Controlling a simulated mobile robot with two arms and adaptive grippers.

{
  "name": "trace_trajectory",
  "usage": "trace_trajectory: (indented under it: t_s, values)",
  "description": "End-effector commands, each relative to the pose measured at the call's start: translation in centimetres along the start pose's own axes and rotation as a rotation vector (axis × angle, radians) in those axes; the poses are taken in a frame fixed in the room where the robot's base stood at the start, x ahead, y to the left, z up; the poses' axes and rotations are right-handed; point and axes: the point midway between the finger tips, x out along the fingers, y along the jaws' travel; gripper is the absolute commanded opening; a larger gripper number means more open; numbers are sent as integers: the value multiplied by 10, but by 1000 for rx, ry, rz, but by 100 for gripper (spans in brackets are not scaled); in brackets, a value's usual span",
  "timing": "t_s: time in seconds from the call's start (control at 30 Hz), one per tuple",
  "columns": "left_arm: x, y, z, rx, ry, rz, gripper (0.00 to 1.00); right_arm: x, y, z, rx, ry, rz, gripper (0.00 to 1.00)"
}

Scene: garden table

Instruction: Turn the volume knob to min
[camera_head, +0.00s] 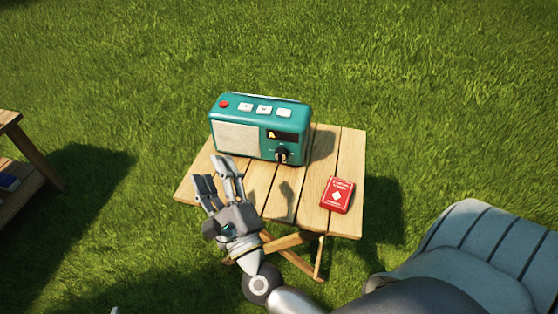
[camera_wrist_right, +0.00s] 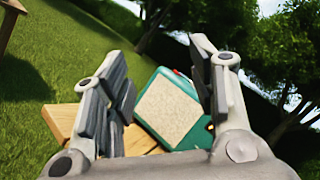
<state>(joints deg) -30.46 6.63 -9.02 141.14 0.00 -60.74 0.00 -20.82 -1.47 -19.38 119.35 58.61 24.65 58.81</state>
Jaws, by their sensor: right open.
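A teal radio (camera_head: 262,106) stands upright on the small wooden table (camera_head: 345,148). It has a beige speaker grille on the left of its front, a dark display with an orange mark, and a red button and several white buttons on top. The dark volume knob (camera_head: 283,155) sits low at the right of its front. My right gripper (camera_head: 216,172) is open and empty, in front of the grille and left of the knob, apart from it. In the right wrist view the radio (camera_wrist_right: 172,106) appears tilted between the open fingers (camera_wrist_right: 160,98); the knob cannot be seen there.
A red card box (camera_head: 337,195) lies on the table's right side. A wooden shelf or table (camera_head: 16,180) stands at the far left. A grey-blue slatted chair (camera_head: 480,250) is at the lower right. Grass surrounds them.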

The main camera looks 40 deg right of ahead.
Motion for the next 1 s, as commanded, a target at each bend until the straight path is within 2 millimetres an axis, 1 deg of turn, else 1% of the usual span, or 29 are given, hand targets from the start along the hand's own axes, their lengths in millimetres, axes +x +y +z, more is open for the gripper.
trace_trajectory:
  t_s: [0.03,0.13,0.2,0.3,0.4,0.5,0.57,0.67,0.73,1.0]
  values:
    - [0,1,-6,0,27,2,40,0,-5,-13,96,67,-58,52]
    - [0,2,-20,1,82,5,40,-6,-14,-44,290,209,-187,52]
    - [0,3,-28,1,117,7,40,-14,-17,-65,404,305,-273,52]
    - [0,4,-38,2,159,10,40,-29,-16,-91,532,423,-381,52]
    - [-1,5,-45,2,190,12,40,-43,-13,-109,615,511,-464,52]
    - [-2,6,-49,2,210,13,40,-53,-11,-119,662,564,-518,52]
    - [-2,6,-51,2,216,13,40,-56,-11,-123,676,582,-536,52]
    - [-2,6,-53,2,226,14,40,-54,-12,-130,683,593,-549,52]
    - [-2,6,-55,2,235,14,40,-48,-14,-136,683,592,-549,52]
    - [-3,8,-67,2,299,18,40,-12,-28,-169,681,589,-548,52]
